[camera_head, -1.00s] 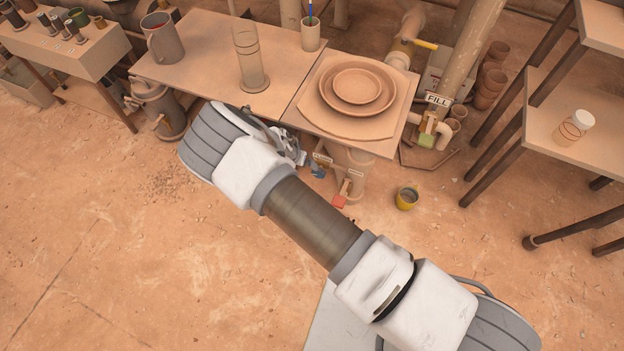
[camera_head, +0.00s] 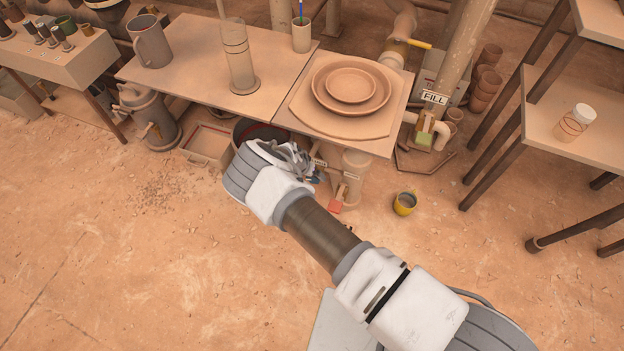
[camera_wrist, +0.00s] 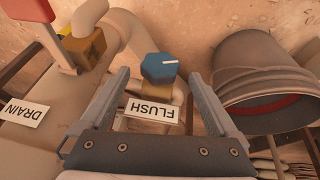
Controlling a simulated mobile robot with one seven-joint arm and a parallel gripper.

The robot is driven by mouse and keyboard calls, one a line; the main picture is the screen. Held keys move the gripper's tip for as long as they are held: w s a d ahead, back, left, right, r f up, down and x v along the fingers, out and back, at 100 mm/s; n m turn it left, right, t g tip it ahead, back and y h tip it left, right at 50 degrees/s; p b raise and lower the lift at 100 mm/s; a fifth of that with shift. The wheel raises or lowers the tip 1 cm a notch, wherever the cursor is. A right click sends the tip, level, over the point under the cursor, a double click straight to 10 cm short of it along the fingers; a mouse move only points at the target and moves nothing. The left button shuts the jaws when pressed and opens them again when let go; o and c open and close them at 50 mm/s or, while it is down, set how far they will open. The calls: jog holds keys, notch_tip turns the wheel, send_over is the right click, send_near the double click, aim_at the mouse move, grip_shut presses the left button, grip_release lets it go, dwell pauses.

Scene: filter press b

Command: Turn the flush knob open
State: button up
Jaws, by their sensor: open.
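The flush knob (camera_wrist: 158,68) is a blue faceted knob with a white line on its face, seen in the wrist view. It sits on a tan valve body above a white FLUSH label (camera_wrist: 153,111). My gripper (camera_wrist: 156,80) is open, with one finger to each side of the knob in that view. I see no clear contact with it, and the depth between them is hard to judge. In the head view my gripper (camera_head: 308,170) is low at the front edge of the table, and the knob is only a small blue patch (camera_head: 318,178) beside it.
A red-handled valve (camera_wrist: 42,18) and a DRAIN label (camera_wrist: 24,112) are at left in the wrist view. A bucket (camera_wrist: 262,84) is close at right. The table (camera_head: 200,80) overhangs this area.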

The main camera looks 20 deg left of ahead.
jog(key=shift+b+x, duration=0.4)
jog(key=shift+x, duration=1.05)
jog(key=shift+c, duration=0.3)
jog(key=c, duration=1.3)
jog(key=shift+a+f+n+h, duration=0.15)
jog(key=shift+a+n+h, duration=0.05)
jog(key=shift+h, duration=0.6)
jog(key=shift+a+f+n+h, duration=0.1)
jog(key=shift+a+n+h, duration=0.1)
jog(key=shift+h, duration=1.1)
jog(key=shift+r, duration=0.15)
jog(key=o, duration=1.4)
jog(key=shift+c, duration=0.2)
